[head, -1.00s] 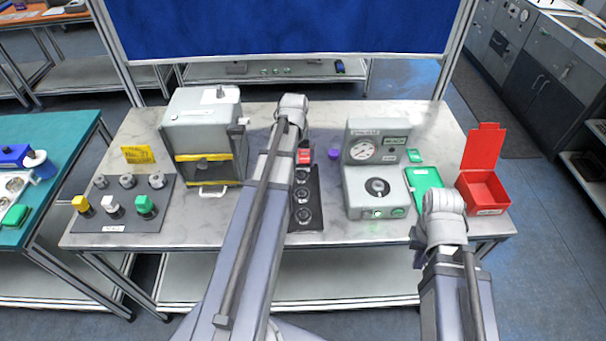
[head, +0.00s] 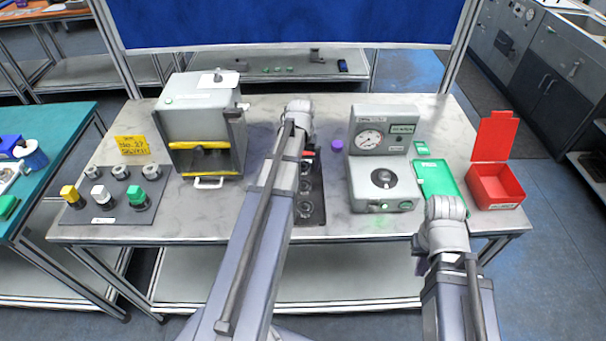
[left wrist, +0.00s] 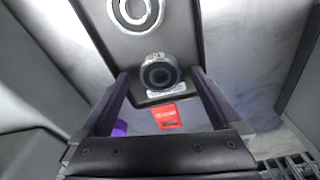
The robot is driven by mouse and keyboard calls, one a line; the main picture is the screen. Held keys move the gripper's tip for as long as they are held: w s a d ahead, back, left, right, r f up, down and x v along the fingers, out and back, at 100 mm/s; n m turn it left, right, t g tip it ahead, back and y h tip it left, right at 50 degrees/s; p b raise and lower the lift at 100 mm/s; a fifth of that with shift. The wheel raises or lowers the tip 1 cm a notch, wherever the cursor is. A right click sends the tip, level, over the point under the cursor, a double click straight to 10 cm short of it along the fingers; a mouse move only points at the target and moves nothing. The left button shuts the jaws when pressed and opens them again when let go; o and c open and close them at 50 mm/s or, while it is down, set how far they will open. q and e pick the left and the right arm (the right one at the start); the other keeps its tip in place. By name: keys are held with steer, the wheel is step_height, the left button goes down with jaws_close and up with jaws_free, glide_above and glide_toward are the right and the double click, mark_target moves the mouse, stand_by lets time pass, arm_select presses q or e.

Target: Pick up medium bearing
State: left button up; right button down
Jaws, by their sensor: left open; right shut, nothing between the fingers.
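A narrow black tray (head: 318,213) on the table holds ring-shaped bearings in a row, partly hidden by my left arm in the head view. Another, wider-looking bearing (left wrist: 135,12) is at the top edge. I cannot tell which bearing is the medium one. My right arm is at the lower right; its gripper is hidden.
A grey box machine (head: 205,115) stands left of the tray, a gauge device (head: 381,180) right. A green tray (head: 438,178) and red open bin (head: 495,188) are at right. A dark mat (head: 118,218) with knobs lies left.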

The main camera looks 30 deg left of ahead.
arm_select(q)
steer(key=shift+f, duration=0.2)
jaws_close()
stand_by(0.7)
